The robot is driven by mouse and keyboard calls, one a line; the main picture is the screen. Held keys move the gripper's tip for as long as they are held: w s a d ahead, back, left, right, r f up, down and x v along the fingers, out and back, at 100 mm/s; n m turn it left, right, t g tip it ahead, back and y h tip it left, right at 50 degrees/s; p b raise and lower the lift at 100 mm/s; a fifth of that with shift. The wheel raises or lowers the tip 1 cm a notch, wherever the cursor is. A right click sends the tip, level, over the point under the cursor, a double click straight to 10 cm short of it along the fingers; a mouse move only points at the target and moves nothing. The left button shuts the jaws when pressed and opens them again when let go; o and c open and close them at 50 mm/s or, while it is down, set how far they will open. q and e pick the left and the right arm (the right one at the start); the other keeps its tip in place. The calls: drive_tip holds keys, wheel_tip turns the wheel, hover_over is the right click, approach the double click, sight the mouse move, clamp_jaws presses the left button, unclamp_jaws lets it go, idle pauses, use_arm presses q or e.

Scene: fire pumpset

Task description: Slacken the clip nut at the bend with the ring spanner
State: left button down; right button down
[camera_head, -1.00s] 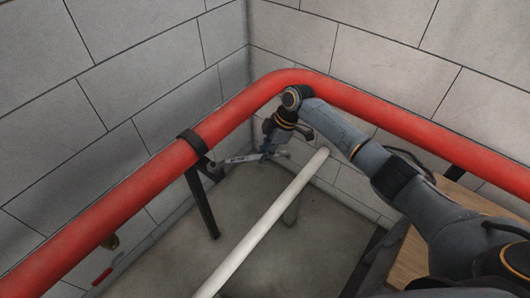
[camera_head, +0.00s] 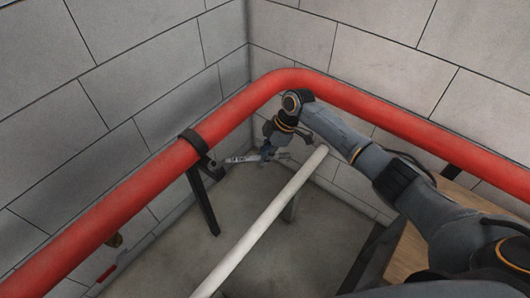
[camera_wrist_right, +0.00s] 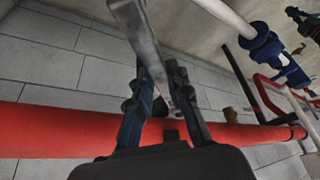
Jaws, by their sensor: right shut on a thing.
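The pipe clip (camera_head: 192,141) is a dark band around the red pipe (camera_head: 130,196), left of the bend, with a dark bracket leg below it. Its nut is too small to make out. My right gripper (camera_head: 268,152) is below the bend, to the right of the clip, shut on the grey ring spanner (camera_head: 242,159). The spanner points left, its far end close to the clip's lower side; I cannot tell whether it sits on the nut. In the right wrist view the spanner (camera_wrist_right: 153,50) runs between the two fingers (camera_wrist_right: 165,108). My left gripper is not in view.
A white pipe (camera_head: 262,222) slants across the floor area just right of the gripper. Block walls (camera_head: 170,60) meet behind the bend. A wooden surface (camera_head: 425,235) is at the right. In the wrist view, blue fittings (camera_wrist_right: 265,45) hang on a white pipe.

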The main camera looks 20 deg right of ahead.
drive_tip(key=shift+r, duration=0.15)
drive_tip(key=shift+r+p, duration=2.2)
drive_tip(key=shift+r, duration=0.3)
